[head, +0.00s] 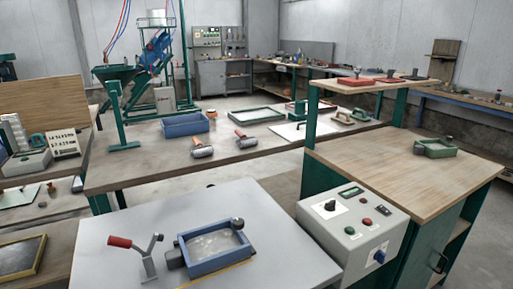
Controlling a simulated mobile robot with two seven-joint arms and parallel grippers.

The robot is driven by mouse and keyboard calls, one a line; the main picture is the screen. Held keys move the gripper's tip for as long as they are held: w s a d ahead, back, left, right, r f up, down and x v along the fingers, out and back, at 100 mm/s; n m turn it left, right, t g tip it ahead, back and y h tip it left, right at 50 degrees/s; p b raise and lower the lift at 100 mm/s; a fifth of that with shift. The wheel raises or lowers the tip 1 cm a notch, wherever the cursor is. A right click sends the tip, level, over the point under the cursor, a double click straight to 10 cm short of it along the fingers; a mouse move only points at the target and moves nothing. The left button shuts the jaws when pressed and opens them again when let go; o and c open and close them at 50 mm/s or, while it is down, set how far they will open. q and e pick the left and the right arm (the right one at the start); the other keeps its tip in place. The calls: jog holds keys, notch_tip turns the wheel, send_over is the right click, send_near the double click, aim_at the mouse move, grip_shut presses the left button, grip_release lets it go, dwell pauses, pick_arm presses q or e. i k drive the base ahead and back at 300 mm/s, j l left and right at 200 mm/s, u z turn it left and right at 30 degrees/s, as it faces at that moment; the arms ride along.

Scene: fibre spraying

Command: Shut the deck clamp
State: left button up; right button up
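The deck clamp (148,263) stands at the front left of a pale grey deck (110,228) in the head view. It has a grey metal bracket and a lever with a red grip (120,242) that points up to the left. A short dark-tipped arm rises at its right. A blue rectangular frame (215,265) with a grey filling lies just right of the clamp. A dark block sits at the frame's left side and a dark round knob (238,223) at its back right corner. Neither of my grippers is in view.
A grey control box (352,235) with knobs and buttons stands right of the deck. A wooden workbench (400,165) is beyond it. A long table (130,175) behind holds a blue tray (186,125) and rollers. The deck's back part is clear.

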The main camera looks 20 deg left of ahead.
aim_at(114, 240)
jog(key=k+j+u, duration=0.1)
jog(key=u, duration=0.3)
jog(key=k+j+u, duration=0.1)
jog(key=j+u, duration=0.5)
jog(key=u, duration=0.15)
jog(key=k+j+u, duration=0.1)
jog(key=j, duration=0.35)
jog(key=k+j, duration=0.15)
jog(key=j, duration=0.35)
jog(key=k+j+u, duration=0.15)
jog(key=j, duration=0.3)
jog(key=j+u, duration=0.1)
jog(key=j, duration=0.4)
jog(key=i+l, duration=0.35)
